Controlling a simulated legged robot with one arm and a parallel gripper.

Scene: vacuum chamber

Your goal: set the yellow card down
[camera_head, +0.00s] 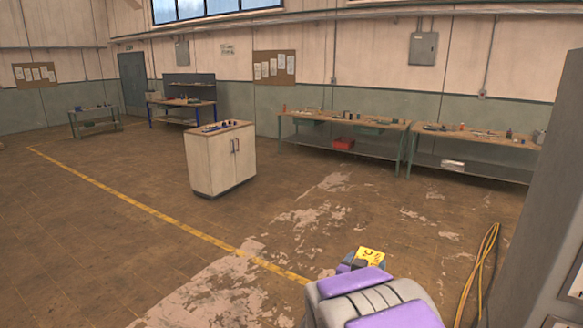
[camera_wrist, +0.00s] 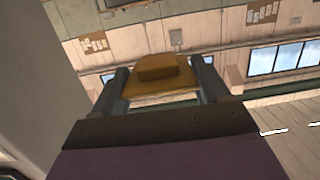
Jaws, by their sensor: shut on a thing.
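The yellow card (camera_head: 371,255) shows dark marks on its face in the head view, at the far end of my purple and grey arm. In the wrist view the yellow card (camera_wrist: 152,76) sits between the two fingers of my gripper (camera_wrist: 160,84), with a thicker block-like part on it. My gripper (camera_head: 357,264) is shut on the card and holds it up in the air, above the floor. The fingertips are partly hidden by the card and the arm in the head view.
A white cabinet (camera_head: 212,165) with items on top stands mid-floor. Long workbenches (camera_head: 352,152) with tools line the back wall, and a blue-legged bench (camera_head: 181,103) stands farther left. A yellow cable (camera_head: 486,262) hangs by a grey panel (camera_head: 545,210) at right. The floor between is clear.

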